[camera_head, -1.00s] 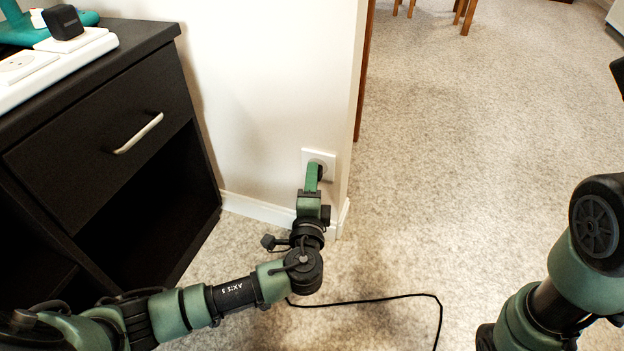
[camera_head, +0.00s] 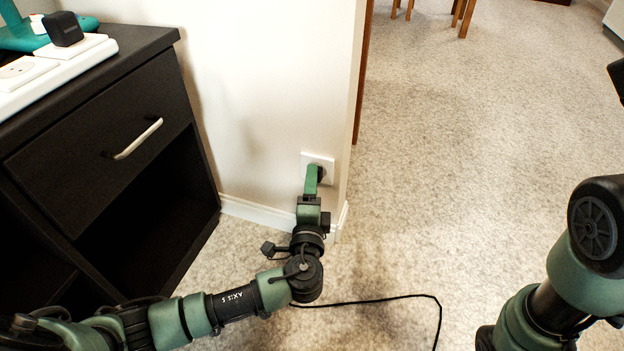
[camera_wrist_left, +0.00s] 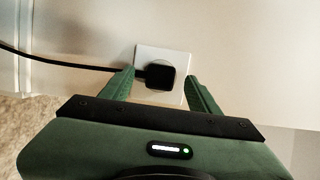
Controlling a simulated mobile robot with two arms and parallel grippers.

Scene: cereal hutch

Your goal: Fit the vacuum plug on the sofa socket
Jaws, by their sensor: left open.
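The black vacuum plug (camera_wrist_left: 160,76) sits against the white sofa socket (camera_wrist_left: 164,54) low on the wall. How deep it is in cannot be told. Its black cord (camera_wrist_left: 50,60) runs off to the left in the left wrist view. My left gripper (camera_head: 313,174) is at the socket (camera_head: 328,164) in the head view. Its green fingers are open, one on each side of the plug, with a gap showing on the right side. In the head view the plug (camera_head: 321,174) is mostly hidden behind the fingers. My right gripper is out of view; only its arm shows at the right.
A dark cabinet (camera_head: 95,150) with a drawer stands left of the socket, with a white power strip (camera_head: 50,72) and a black adapter (camera_head: 62,28) on top. A black cord (camera_head: 380,299) lies on the floor. The wall ends just right of the socket; open floor lies beyond.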

